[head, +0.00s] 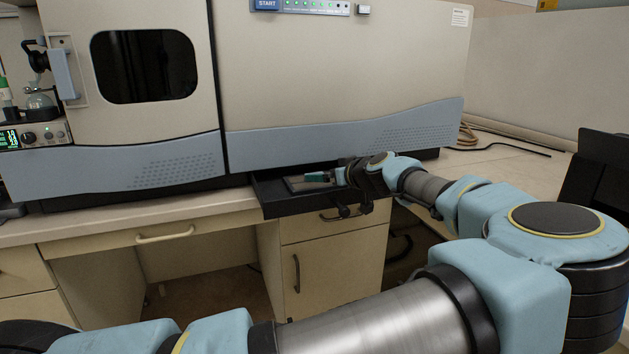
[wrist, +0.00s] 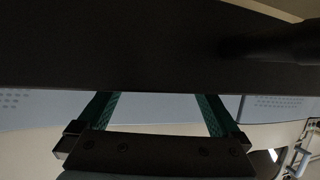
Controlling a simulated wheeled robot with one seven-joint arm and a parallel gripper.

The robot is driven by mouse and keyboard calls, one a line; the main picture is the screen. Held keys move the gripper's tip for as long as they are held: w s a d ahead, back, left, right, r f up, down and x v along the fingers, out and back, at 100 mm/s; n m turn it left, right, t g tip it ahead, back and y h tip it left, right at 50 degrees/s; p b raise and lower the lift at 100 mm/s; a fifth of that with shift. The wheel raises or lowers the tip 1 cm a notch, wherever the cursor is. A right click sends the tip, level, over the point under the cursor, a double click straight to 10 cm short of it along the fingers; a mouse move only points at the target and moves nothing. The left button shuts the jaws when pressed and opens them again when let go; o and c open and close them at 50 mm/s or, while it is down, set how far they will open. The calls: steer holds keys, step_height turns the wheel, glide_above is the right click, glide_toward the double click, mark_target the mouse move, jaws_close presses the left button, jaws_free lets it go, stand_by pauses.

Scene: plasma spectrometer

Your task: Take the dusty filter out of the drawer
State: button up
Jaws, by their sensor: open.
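The black drawer (head: 275,200) is pulled out from under the instrument, above the counter's front edge. A flat greyish panel with a pale edge, which looks like the dusty filter (head: 298,186), lies inside it. My gripper (head: 316,176) reaches in from the right, its green fingers over the drawer and close to the filter. I cannot tell whether they touch it. In the wrist view my two green fingers (wrist: 157,108) are spread apart, with nothing visible held between them. A dark surface, probably part of the drawer, covers the fingertips' far side and hides the filter there.
The large beige and blue-grey instrument (head: 340,75) stands right behind and above the drawer, leaving little height. A cabinet (head: 330,227) with handles is below. The counter (head: 510,170) at right is mostly clear except for a cable. A flask setup (head: 40,105) stands far left.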

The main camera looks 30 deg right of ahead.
steer(key=p+x, duration=0.1)
steer(key=x, duration=0.2)
steer(key=shift+w+a+r+p, duration=0.1)
steer(key=shift+w+a+p, duration=0.1)
steer(key=shift+w+p, duration=0.25)
steer(key=shift+w+f, duration=0.35)
steer(key=shift+w, duration=0.1)
steer(key=c, duration=1.4)
steer(key=shift+r, duration=0.2)
